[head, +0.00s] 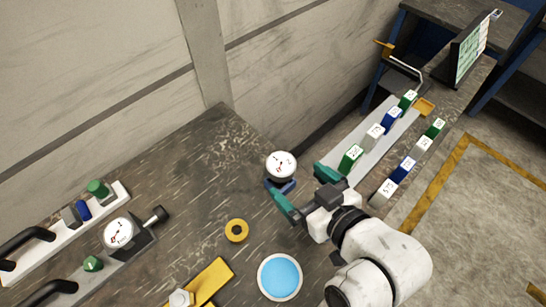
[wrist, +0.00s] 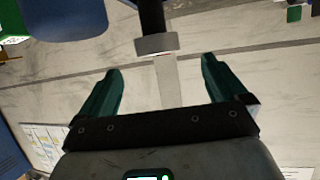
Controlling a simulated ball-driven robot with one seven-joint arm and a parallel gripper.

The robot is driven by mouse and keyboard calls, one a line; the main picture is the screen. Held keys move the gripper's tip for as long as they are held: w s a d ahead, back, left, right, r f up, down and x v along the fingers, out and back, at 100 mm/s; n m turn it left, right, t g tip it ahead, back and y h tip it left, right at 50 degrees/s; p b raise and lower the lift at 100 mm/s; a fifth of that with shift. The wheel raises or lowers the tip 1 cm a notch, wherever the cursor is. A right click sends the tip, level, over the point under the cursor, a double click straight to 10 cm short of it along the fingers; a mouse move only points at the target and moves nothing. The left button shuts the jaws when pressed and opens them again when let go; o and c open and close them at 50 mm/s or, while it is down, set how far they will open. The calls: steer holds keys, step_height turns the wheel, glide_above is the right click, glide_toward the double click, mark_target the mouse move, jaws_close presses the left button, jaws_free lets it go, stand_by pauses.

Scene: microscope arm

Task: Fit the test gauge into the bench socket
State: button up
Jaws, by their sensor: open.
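A round gauge (head: 281,165) with a white face and red needle stands near the table's right edge, above a dark blue part (head: 291,187). My gripper (head: 306,190) is open and empty, with its teal fingers just right of and below this gauge. The fingers hide part of its lower end. In the wrist view a black stem with a grey collar (wrist: 156,43) shows beyond and between the open fingertips (wrist: 160,70). A second white-faced gauge (head: 118,233) sits on a grey fixture at lower left. I cannot tell which part is the bench socket.
A yellow ring (head: 236,230), a blue-topped round dish (head: 280,277) and a yellow bracket (head: 205,284) lie on the dark table. A white rail (head: 110,203) with coloured blocks is at left. Labelled blocks (head: 375,131) line the right-hand bench. A wall (head: 290,60) rises behind.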

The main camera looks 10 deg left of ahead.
mark_target(283, 166)
steer(key=p+x, duration=0.1)
steer(key=x, duration=0.9)
steer(key=shift+w+f+p, duration=0.1)
steer(key=shift+w+p, duration=0.1)
steer(key=shift+p, duration=0.15)
steer(key=shift+c, duration=0.2)
steer(key=c, duration=1.1)
